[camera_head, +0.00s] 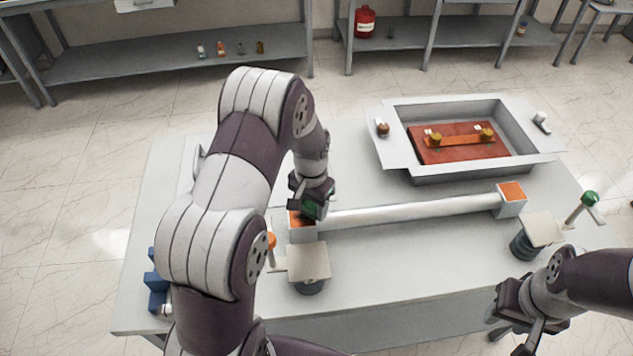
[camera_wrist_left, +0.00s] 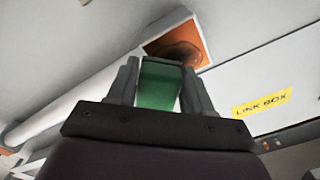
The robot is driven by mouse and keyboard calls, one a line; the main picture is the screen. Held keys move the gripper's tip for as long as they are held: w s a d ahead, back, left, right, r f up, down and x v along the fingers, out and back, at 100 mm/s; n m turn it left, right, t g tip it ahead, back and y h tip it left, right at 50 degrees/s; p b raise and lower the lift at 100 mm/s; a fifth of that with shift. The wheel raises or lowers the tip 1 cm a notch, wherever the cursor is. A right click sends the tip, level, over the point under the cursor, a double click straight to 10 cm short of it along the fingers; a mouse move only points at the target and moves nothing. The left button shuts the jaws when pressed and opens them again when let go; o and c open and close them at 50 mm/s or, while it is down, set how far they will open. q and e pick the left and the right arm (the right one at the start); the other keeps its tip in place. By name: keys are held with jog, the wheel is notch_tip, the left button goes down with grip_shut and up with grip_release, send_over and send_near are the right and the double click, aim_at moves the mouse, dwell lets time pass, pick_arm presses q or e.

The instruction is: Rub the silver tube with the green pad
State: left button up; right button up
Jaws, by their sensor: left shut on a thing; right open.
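The silver tube (camera_head: 410,213) lies along the table, held between a left end block (camera_head: 303,235) and a right end block (camera_head: 511,200), both with orange tops. My left gripper (camera_head: 312,208) is shut on the green pad (camera_head: 309,209) over the left end of the tube. In the left wrist view the green pad (camera_wrist_left: 159,84) sits between the fingers, beside the orange top (camera_wrist_left: 178,48) of a block; the tube (camera_wrist_left: 60,105) runs off to the left. I cannot tell whether the pad touches the tube. My right gripper (camera_head: 515,325) is open and empty, off the table's front right.
A grey tray (camera_head: 462,171) with an orange-red board stands at the back right. Pale square-topped stands (camera_head: 308,262) and (camera_head: 541,229) are near the front edge. Blue blocks (camera_head: 156,283) sit at the left. A green-topped handle (camera_head: 589,198) is at the right edge.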

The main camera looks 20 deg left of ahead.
aim_at(308, 205)
pick_arm(q)
notch_tip(308, 205, up, 2)
jog(key=shift+p, duration=0.3)
jog(key=shift+s+a+r+p, duration=0.2)
jog(key=shift+r+p, duration=0.1)
jog(key=shift+r, duration=0.1)
jog(key=shift+s+a+r+p, duration=0.1)
jog(key=shift+a+r+p, duration=0.05)
jog(key=shift+r+p, duration=0.2)
jog(key=shift+r, duration=0.4)
jog(key=shift+w+d+r+p, duration=0.1)
jog(key=shift+w+r+p, duration=0.05)
jog(key=shift+r+p, duration=0.45)
jog(key=shift+w+d+r+p, duration=0.1)
jog(key=shift+r+p, duration=0.4)
jog(key=shift+p, duration=0.1)
jog(key=shift+s+a+r, duration=0.1)
jog(key=shift+r, duration=0.3)
pick_arm(e)
notch_tip(308, 205, up, 6)
jog(key=s+a, duration=0.1)
jog(key=shift+s+a, duration=0.15)
jog(key=shift+a, duration=0.05)
jog(key=shift+d+f, duration=0.15)
jog(key=shift+f, duration=0.05)
